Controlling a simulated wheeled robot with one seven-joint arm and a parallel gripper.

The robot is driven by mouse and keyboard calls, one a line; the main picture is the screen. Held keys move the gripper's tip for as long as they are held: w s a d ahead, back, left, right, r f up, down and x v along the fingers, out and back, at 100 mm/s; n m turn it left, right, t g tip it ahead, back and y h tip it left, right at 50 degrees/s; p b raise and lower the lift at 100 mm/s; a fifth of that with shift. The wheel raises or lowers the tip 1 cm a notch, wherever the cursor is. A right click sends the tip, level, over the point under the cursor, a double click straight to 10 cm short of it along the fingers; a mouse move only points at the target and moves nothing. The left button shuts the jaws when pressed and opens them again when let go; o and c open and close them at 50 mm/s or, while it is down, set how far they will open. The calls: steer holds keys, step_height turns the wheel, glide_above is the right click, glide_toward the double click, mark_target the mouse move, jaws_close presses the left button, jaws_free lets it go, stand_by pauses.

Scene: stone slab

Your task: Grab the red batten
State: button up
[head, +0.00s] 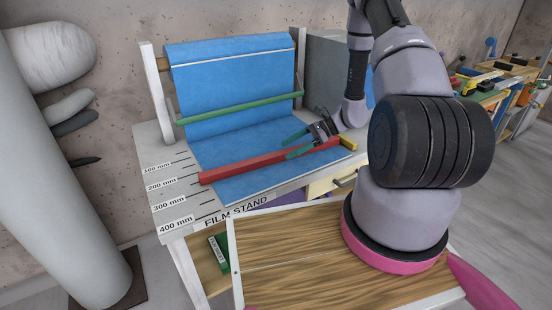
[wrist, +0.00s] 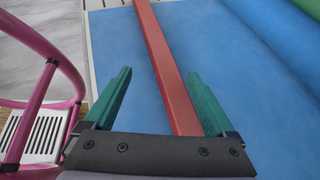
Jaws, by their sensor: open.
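The red batten (head: 260,163) is a long straight bar lying across the blue sheet (head: 237,137) on the stand's top, its left end near the printed millimetre marks. My gripper (head: 296,146) is at the batten's right part, with its two green fingers apart. In the wrist view the batten (wrist: 165,65) runs between the open fingers (wrist: 155,90) of my gripper, nearer the right finger. I cannot tell whether either finger touches it. The batten's near end is hidden behind the gripper body in the wrist view.
A green bar (head: 240,107) crosses the hanging blue sheet behind the batten. White posts (head: 156,90) flank the sheet.

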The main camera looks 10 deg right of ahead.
mark_target(277, 154)
steer(key=shift+w+x, duration=0.2)
steer(key=shift+x, duration=1.3)
steer(key=shift+w+x, duration=0.2)
steer(key=shift+x, duration=1.35)
steer(key=shift+d+f, duration=0.1)
steer(key=shift+f, duration=0.05)
jaws_close()
